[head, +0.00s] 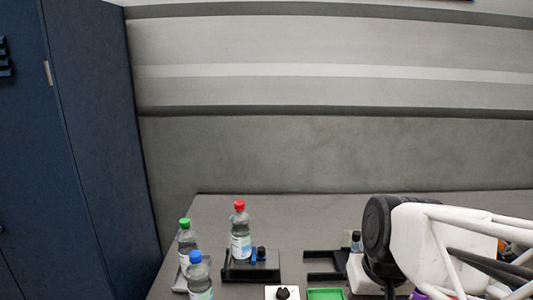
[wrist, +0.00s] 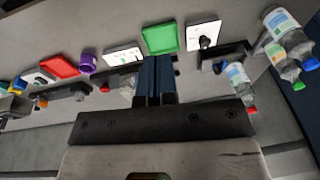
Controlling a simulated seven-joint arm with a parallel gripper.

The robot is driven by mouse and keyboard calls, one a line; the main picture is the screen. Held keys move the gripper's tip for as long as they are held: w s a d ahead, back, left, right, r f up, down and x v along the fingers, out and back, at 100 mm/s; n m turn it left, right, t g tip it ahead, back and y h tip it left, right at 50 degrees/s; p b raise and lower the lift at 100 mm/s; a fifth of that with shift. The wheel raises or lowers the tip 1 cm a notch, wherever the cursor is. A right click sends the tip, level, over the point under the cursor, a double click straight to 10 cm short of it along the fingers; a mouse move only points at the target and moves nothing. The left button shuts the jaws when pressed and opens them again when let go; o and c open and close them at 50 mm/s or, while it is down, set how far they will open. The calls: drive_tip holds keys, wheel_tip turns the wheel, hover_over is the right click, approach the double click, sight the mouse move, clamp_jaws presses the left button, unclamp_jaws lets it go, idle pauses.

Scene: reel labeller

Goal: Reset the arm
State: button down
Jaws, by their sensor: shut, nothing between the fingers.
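My arm (head: 430,245), white and black, reaches in from the right edge over the table (head: 330,212) in the head view. My gripper (wrist: 157,80) shows in the wrist view as two dark blue fingers pressed together with nothing between them. I cannot make out its fingertips in the head view. The fingers point toward the row of objects on the table, near the green tray (wrist: 160,39); I cannot tell how far above they are.
Bottles with red (head: 239,222), green (head: 187,240) and blue (head: 198,275) caps stand at the left. A white plate with a black knob (head: 283,293) lies at the front. A red tray (wrist: 59,67) and purple cup (wrist: 88,62) are in the wrist view. The back table is clear.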

drive_tip(key=s, duration=0.1)
drive_tip(key=s+d+h, duration=0.1)
drive_tip(key=s, duration=0.1)
drive_tip(key=shift+s+d, duration=0.1)
drive_tip(key=shift+s, duration=0.05)
drive_tip(key=c, duration=1.8)
unclamp_jaws()
drive_tip(key=shift+c, duration=0.2)
idle(0.5)
